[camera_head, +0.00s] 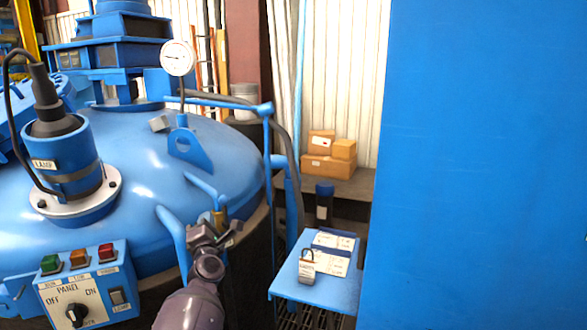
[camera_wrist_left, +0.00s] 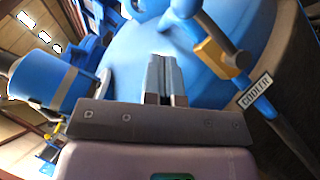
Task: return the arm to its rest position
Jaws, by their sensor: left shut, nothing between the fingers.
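My left arm (camera_head: 190,305) reaches up from the bottom of the head view. Its gripper (camera_head: 214,234) is in front of the blue furnace lid (camera_head: 150,150), close to a blue pipe with a yellow block (camera_head: 218,220). In the left wrist view the two fingers (camera_wrist_left: 165,76) are together with nothing between them. The yellow block (camera_wrist_left: 212,52) and a label reading COOLER (camera_wrist_left: 254,92) are to their right, apart from the fingertips in the picture. My right gripper is not in view.
A control panel (camera_head: 85,285) with a knob is at the lower left, below the lamp housing (camera_head: 75,165). A gauge (camera_head: 177,58) stands on the lid. A blue shelf (camera_head: 315,290) holds a padlock (camera_head: 307,268) and papers. A large blue surface (camera_head: 485,165) fills the right.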

